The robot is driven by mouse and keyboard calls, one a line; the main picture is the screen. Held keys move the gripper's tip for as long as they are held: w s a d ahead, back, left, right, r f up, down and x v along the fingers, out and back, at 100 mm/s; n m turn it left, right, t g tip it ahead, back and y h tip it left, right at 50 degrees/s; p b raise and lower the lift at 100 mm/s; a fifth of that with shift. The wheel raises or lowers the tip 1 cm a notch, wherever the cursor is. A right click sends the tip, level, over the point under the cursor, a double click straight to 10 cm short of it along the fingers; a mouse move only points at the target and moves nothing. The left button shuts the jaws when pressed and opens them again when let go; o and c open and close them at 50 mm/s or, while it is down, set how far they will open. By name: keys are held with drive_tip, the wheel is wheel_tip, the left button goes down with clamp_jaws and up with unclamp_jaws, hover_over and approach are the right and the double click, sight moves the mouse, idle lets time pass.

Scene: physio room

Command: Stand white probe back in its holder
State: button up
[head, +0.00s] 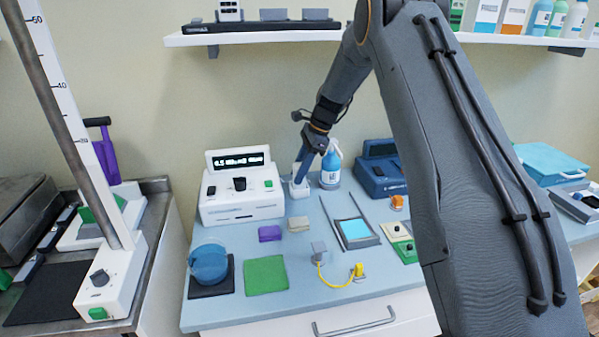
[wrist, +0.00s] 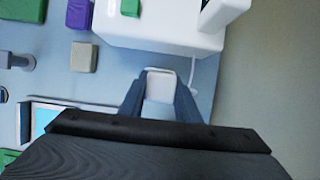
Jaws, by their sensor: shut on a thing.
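My gripper (head: 302,172) reaches down at the back of the blue-grey table, between the white console and a blue bottle. In the wrist view my gripper (wrist: 161,88) is shut on the white probe (wrist: 160,85), whose rounded pale end shows between the two blue-grey fingers. In the head view a white block-like thing (head: 299,189), probably the holder, shows at and below the fingertips. The fingers hide most of the probe. I cannot tell whether the probe is seated in the holder or just above it.
The white console (head: 241,188) stands close left of my gripper. The blue-and-white bottle (head: 331,168) is close on the right, with a dark blue device (head: 381,170) beyond. A green cloth (head: 265,275) and yellow cable (head: 338,281) lie in front. A shelf (head: 260,37) hangs above.

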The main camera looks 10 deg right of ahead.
drive_tip(key=shift+f, duration=0.4)
idle(0.5)
drive_tip(key=o, duration=1.2)
drive_tip(key=shift+o, duration=0.5)
drive_tip(key=o, duration=0.4)
drive_tip(key=shift+r, duration=0.15)
drive_tip(key=shift+r+p, duration=1.5)
drive_tip(key=shift+r, duration=1.9)
